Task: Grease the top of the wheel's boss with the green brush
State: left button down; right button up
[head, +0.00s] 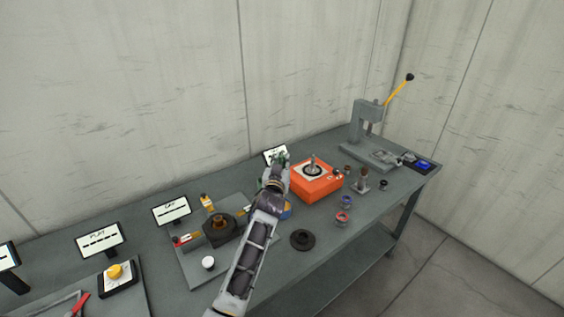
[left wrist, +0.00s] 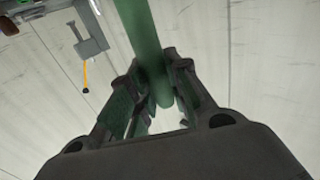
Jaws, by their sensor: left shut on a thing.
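My left gripper (head: 278,163) is raised over the back of the bench, left of the orange box. In the left wrist view my gripper (left wrist: 155,95) is shut on a green rod-like handle (left wrist: 145,40), which looks like the green brush. The brush's bristles are not visible. In the head view only a small bit of green shows at the gripper. A dark round wheel-like piece with a raised centre (head: 302,240) lies flat on the bench, right of my left forearm and apart from the gripper. My right gripper is not in view.
An orange box (head: 316,182) with an upright metal post stands right of the gripper. A grey press (head: 368,135) with a yellow lever is at the far right. A grey plate (head: 183,258) carries a dark fixture (head: 220,230). Small coloured pieces stand near the front right.

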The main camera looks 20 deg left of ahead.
pick_arm(q)
jog(key=shift+f+b, duration=1.1)
jog(key=shift+f, duration=0.75)
jog(key=shift+f+b, duration=0.1)
jog(key=shift+b, duration=0.2)
jog(key=shift+f, duration=0.3)
jog(key=shift+f+b, duration=0.15)
jog(key=shift+b, duration=0.2)
dwell(0.6)
